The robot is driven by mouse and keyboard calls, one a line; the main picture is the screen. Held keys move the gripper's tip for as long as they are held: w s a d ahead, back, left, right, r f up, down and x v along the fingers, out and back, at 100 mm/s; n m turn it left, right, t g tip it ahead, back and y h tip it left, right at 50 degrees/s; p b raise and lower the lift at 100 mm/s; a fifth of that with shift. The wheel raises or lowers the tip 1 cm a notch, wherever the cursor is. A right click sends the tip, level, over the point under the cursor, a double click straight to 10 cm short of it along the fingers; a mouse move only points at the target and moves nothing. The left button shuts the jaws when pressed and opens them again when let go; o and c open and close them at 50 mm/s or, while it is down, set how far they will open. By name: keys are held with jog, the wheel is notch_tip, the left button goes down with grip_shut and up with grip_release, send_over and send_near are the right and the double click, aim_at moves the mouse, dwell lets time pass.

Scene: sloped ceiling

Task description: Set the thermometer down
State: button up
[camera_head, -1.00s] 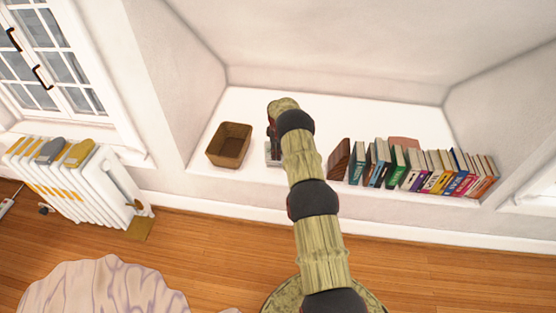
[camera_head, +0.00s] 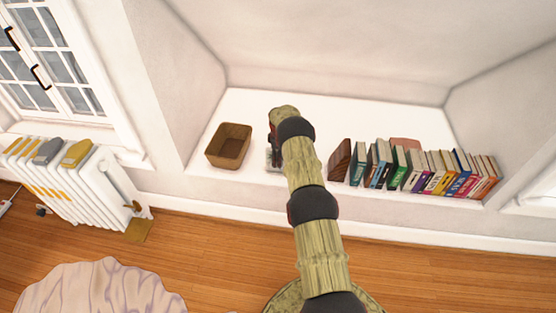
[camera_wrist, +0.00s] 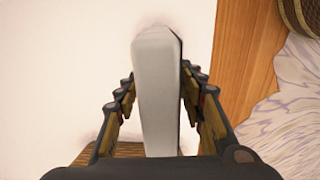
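The thermometer is a pale grey-white slab (camera_wrist: 156,90) between my gripper's fingers in the wrist view, its long sides facing them. In the head view a small part of it (camera_head: 272,158) shows at the white ledge (camera_head: 320,112), under the end of my arm. My gripper (camera_wrist: 158,76) has a fingertip close against each side of the slab and looks shut on it. In the head view the gripper (camera_head: 273,138) is mostly hidden by my arm. Whether the thermometer rests on the ledge or hangs just above it, I cannot tell.
A brown basket (camera_head: 228,147) stands left of my gripper on the ledge. A row of books (camera_head: 430,168) stands to the right. The ledge behind is bare. A white radiator (camera_head: 92,183) is at the left, and a veined rug (camera_head: 100,290) lies on the wooden floor.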

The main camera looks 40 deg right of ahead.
dwell(0.3)
